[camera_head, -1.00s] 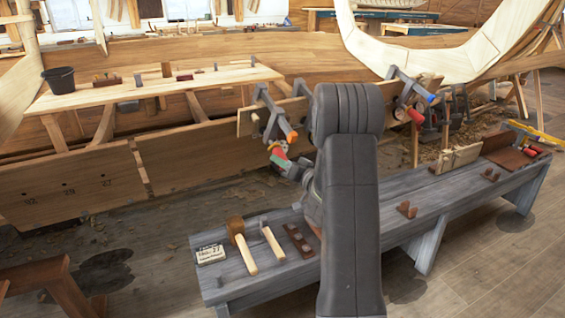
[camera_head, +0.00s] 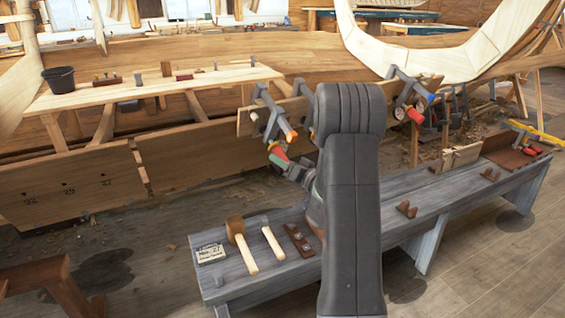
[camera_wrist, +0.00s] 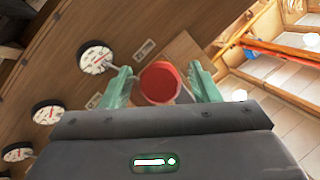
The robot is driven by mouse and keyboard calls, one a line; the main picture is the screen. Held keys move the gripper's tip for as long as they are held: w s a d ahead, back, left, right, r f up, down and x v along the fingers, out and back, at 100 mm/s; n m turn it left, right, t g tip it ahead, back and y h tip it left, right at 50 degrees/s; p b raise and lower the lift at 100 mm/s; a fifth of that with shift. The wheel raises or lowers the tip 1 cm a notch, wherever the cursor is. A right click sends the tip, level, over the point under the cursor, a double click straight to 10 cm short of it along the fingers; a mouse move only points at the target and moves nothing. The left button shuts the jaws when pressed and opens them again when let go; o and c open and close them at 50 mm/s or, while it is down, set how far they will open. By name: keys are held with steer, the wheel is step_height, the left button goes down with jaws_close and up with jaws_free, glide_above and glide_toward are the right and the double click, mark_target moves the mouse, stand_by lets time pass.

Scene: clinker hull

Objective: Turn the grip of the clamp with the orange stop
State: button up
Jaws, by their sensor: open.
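The clamp with the orange stop (camera_head: 291,136) hangs on the plank edge in the head view, left of my arm. Its bar and jaw are grey. Its red grip (camera_head: 276,150) sits just below the stop, at my gripper (camera_head: 281,159). In the wrist view the red grip (camera_wrist: 160,83) shows end-on between the two green fingertips of my gripper (camera_wrist: 161,86). The fingers stand apart, one on each side of it. A small gap shows on both sides, so I cannot see firm contact. My arm hides part of the plank behind.
A second clamp with a blue stop (camera_head: 430,98) and red grip (camera_head: 415,115) is on the plank to the right. A grey bench (camera_head: 340,235) below carries a mallet (camera_head: 240,240) and a hammer (camera_head: 272,240). Round dials (camera_wrist: 96,58) show at left in the wrist view.

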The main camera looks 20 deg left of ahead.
steer(key=v, duration=1.3)
steer(key=shift+d, duration=0.15)
steer(key=shift+s, duration=0.1)
stand_by(0.6)
